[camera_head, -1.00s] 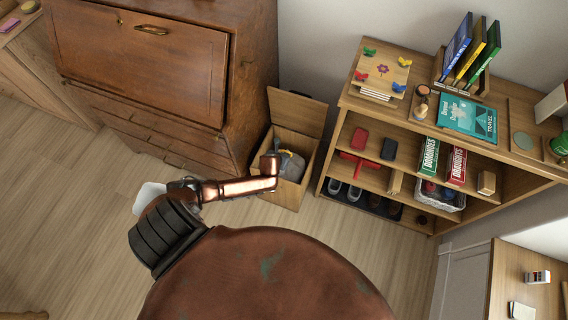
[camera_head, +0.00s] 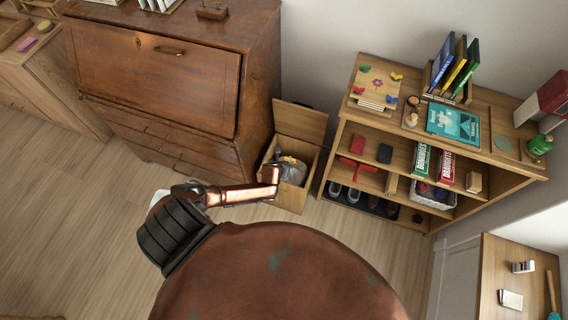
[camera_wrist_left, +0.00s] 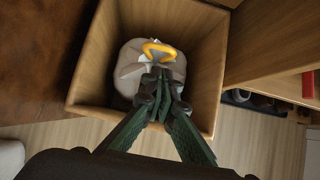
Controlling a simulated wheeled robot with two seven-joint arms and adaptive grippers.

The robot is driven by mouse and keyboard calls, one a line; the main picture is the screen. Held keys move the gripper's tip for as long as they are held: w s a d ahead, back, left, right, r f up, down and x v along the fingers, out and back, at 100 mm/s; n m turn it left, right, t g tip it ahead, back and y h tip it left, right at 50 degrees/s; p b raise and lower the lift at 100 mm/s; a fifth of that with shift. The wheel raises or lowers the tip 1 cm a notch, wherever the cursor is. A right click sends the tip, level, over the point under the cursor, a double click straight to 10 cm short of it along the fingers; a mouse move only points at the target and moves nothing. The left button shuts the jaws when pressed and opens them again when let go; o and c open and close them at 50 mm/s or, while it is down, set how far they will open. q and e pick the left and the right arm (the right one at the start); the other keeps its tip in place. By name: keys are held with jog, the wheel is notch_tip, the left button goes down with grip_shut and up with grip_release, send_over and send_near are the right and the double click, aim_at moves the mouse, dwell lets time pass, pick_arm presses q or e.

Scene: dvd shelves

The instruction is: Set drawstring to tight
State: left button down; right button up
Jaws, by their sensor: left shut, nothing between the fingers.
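A light grey bag (camera_wrist_left: 133,58) sits inside an open wooden box (camera_wrist_left: 205,70). A yellow drawstring loop (camera_wrist_left: 158,48) shows at its top in the left wrist view. My left gripper (camera_wrist_left: 160,72) is shut and empty, with its fingertips over the bag just below the yellow loop. Whether the fingertips touch the bag I cannot tell. In the head view the bag (camera_head: 293,170) is partly hidden behind my left arm, and the box (camera_head: 302,122) has its lid raised. My right gripper is in neither view.
A brown wooden cabinet (camera_head: 150,65) stands left of the box. An open shelf unit (camera_head: 345,113) with books, games and shoes stands to its right. Bare floor (camera_head: 80,210) lies at the left.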

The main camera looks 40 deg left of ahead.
pick_arm(q)
jog(key=shift+s+d+r+p, duration=0.1)
jog(key=shift+s+r+p, duration=0.2)
jog(key=shift+r, duration=0.1)
jog(key=shift+d, duration=0.1)
dwell(0.3)
